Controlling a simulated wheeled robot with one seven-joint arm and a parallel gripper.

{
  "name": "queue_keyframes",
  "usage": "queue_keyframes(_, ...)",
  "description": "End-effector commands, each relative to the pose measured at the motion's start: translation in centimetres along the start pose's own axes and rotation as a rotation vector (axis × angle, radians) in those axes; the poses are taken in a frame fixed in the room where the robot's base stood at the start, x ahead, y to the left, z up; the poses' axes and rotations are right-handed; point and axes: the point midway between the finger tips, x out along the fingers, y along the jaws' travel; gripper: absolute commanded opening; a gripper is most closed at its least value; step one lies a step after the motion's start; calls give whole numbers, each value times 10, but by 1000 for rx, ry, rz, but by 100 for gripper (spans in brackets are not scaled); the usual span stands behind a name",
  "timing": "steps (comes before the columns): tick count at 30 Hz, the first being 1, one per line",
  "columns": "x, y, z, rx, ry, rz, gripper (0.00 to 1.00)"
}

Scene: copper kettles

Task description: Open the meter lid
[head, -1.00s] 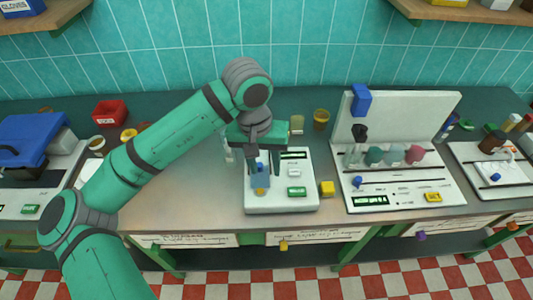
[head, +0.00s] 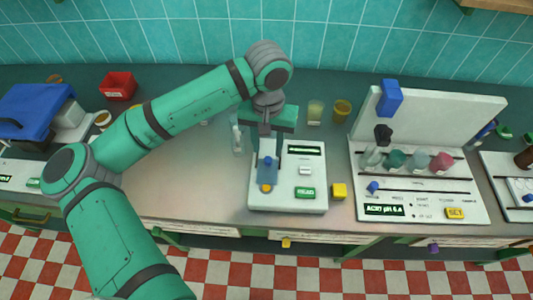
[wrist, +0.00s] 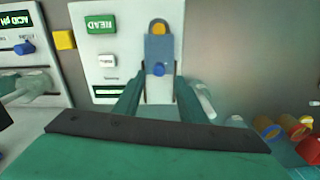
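The meter is a white box (head: 300,202) on the bench, with a dark display, a small white button and a green READ button (head: 305,192). Its blue lid (head: 267,172) is a narrow flap on the left part of the top, lying down, with an orange-yellow round piece (head: 265,188) at its front end. In the wrist view the lid (wrist: 160,48) carries a small blue knob (wrist: 158,69). My gripper (head: 268,152) points down over the meter. Its fingers (wrist: 160,85) are apart, one on each side of the lid's rear part; I cannot tell whether they touch it.
A white pH unit (head: 420,204) with a tall back panel and several coloured flasks stands to the right. Yellow cups (head: 342,110) stand behind, and a red bin (head: 118,86) at left.

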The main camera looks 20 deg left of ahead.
Motion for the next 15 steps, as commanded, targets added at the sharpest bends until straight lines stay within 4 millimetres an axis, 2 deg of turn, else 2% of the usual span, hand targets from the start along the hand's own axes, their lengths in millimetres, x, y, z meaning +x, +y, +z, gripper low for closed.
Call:
queue_keyframes(3, 20, 0, 0, 1, -1, 0, 37)
queue_keyframes(7, 38, -3, 0, -5, 0, 0, 37)
queue_keyframes(15, 53, -6, 1, -10, 1, 0, 37)
